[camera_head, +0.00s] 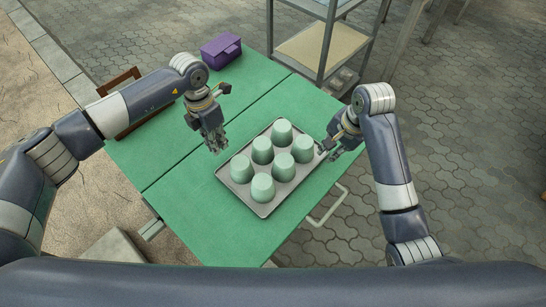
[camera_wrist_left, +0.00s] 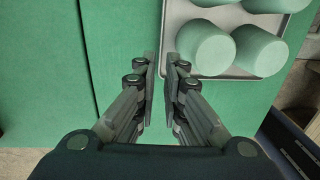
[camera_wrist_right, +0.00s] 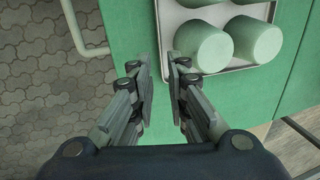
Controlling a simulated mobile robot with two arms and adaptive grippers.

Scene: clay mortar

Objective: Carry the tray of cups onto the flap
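The grey metal tray (camera_head: 268,209) lies flat on the near-right panel (camera_head: 205,222) of the green table, with several pale green cups (camera_head: 262,187) on it. A seam divides this panel from the far-left panel (camera_head: 165,160); I cannot tell which is the flap. My left gripper (camera_head: 217,148) is above the tray's left side; in the left wrist view its narrowly parted fingers (camera_wrist_left: 161,58) straddle the line of the tray edge (camera_wrist_left: 168,30). My right gripper (camera_head: 329,153) is by the right edge; its fingers (camera_wrist_right: 157,60) are apart, around the line of that edge.
A purple box (camera_head: 221,50) stands at the far end of the left panel. A brown wooden frame (camera_head: 118,98) is at the table's left edge. A metal shelf rack (camera_head: 322,45) stands behind. A pale rail (camera_head: 330,208) sticks out at the right. Much of the left panel is clear.

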